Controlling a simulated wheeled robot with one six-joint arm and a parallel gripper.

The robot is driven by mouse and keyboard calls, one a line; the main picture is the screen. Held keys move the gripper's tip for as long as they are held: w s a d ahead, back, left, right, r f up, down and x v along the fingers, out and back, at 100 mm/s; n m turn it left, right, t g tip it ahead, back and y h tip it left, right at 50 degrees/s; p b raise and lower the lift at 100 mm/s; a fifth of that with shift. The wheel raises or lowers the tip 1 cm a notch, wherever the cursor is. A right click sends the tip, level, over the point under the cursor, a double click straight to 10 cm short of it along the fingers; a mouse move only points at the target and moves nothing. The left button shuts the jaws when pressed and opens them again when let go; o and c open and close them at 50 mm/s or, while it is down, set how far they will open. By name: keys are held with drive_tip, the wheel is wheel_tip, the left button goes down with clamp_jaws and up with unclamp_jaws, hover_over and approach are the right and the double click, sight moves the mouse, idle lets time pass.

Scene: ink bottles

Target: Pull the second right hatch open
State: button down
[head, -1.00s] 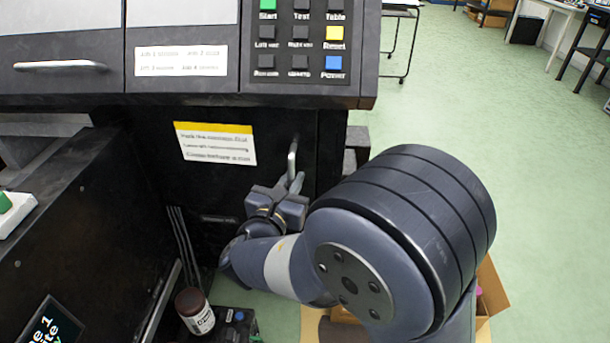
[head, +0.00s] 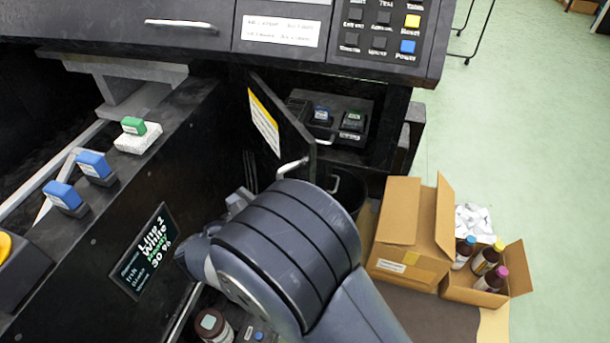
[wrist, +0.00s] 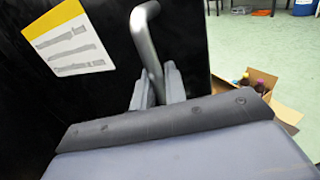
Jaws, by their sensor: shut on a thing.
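The second right hatch (head: 270,128) is a black door with a yellow-topped white label. In the head view it stands swung open, and the dark compartment (head: 345,157) behind it shows. Its metal handle (head: 293,166) sticks out near its free edge. In the wrist view the handle (wrist: 148,35) is a bent grey bar running down between the fingers of my gripper (wrist: 156,84), which is shut on it. The hatch face (wrist: 75,95) fills the left of that view. My arm hides most of the gripper in the head view.
A cardboard box (head: 405,235) with flaps up and a box of bottles (head: 470,290) stand on the floor to the right. A brown bottle (head: 212,325) stands low beside my arm.

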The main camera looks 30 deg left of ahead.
drive_tip(key=s+a+p, duration=0.1)
drive_tip(key=s+a, duration=0.4)
drive_tip(key=a, duration=0.1)
drive_tip(key=shift+s+a+p, duration=0.15)
drive_tip(key=shift+s+p, duration=0.15)
drive_tip(key=shift+s, duration=0.05)
drive_tip(key=c, duration=1.6)
unclamp_jaws()
drive_tip(key=shift+o, duration=0.2)
drive_tip(key=shift+r, duration=0.1)
